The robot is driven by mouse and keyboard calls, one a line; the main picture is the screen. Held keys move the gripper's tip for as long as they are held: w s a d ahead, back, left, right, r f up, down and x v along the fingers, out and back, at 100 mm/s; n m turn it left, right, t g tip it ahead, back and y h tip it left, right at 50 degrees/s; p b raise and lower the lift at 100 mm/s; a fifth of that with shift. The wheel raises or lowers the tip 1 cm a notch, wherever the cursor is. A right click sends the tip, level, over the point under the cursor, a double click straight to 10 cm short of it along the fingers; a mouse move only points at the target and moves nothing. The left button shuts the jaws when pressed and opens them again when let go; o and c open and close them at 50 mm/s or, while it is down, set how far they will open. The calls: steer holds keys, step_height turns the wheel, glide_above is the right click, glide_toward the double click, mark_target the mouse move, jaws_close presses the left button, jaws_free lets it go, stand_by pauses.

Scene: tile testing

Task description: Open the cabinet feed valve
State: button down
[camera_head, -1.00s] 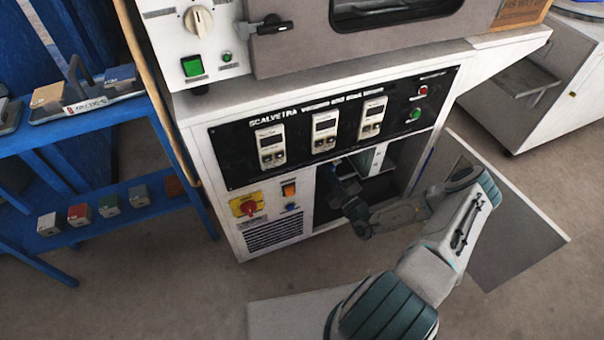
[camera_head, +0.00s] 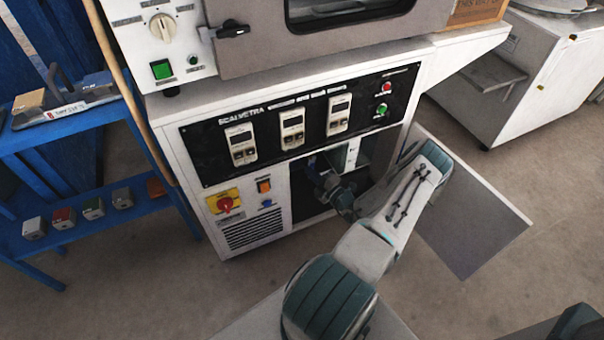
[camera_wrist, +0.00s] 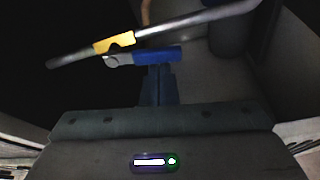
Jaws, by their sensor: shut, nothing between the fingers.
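A metal pipe (camera_wrist: 185,27) runs slantwise across the top of the wrist view. A yellow piece (camera_wrist: 113,43) sits on it, and a blue lever (camera_wrist: 150,57) with a round metal pivot at its left end lies just below, nearly along the pipe. This looks like the feed valve. My gripper (camera_wrist: 161,72) is shut and empty, its fingertips right at the underside of the blue lever; whether they touch it I cannot tell. In the head view my gripper (camera_head: 322,178) is inside the cabinet's open lower compartment, and the valve is hard to make out there.
The white cabinet (camera_head: 215,170) has a black control panel (camera_head: 215,145) above the opening and a red-and-yellow switch (camera_head: 225,203) to its left. The open door panel (camera_head: 465,215) is right of my arm. A blue shelf (camera_head: 70,130) stands at left.

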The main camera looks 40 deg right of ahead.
steer(key=a+r+p, duration=0.1)
steer(key=a+p, duration=0.1)
steer(key=a, duration=0.2)
steer(key=s+d+p, duration=0.1)
steer(key=s, duration=0.8)
steer(key=shift+d+f, duration=0.15)
steer(key=shift+f, duration=0.3)
